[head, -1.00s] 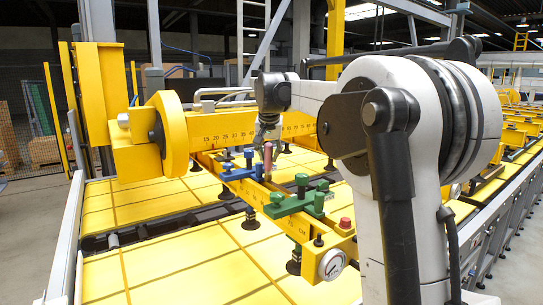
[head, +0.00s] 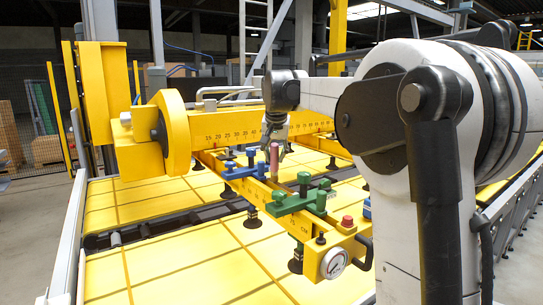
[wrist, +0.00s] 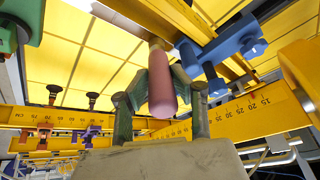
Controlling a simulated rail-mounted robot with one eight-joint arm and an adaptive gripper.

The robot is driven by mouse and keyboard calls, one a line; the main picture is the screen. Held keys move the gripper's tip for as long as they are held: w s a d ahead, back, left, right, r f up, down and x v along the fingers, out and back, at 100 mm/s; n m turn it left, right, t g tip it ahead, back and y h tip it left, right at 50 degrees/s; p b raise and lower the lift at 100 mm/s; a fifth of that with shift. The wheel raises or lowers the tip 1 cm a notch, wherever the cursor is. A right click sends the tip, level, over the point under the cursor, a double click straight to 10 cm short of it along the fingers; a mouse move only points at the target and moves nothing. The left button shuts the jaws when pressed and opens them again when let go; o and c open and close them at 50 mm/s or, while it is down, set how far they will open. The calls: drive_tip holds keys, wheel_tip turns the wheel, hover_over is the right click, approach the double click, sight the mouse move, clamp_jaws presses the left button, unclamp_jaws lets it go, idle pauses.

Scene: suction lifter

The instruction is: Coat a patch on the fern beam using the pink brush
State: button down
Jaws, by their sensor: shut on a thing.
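The pink brush (head: 274,156) is in my gripper (head: 277,141), held roughly upright above the yellow arm of the lifter in the head view. In the wrist view the brush (wrist: 162,88) sits between the two fingers of my gripper (wrist: 160,80), and its narrower end points at the yellow arm. The green cross beam (head: 300,203), the fern-coloured one, lies across that arm, a little nearer and to the right of the brush. It also shows in the upper left corner of the wrist view (wrist: 28,16). Whether the bristles touch anything cannot be told.
A blue cross beam (head: 243,171) sits left of the brush, and in the wrist view (wrist: 238,42). A pressure gauge (head: 334,263) is at the arm's near end. A yellow main beam with a scale (head: 225,133) runs behind. Yellow panels (head: 180,262) lie below.

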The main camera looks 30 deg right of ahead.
drive_tip(key=shift+r, duration=0.1)
drive_tip(key=shift+r+p, duration=1.9)
drive_tip(key=shift+r, duration=1.05)
drive_tip(key=shift+r+p, duration=0.65)
drive_tip(key=shift+r, duration=0.8)
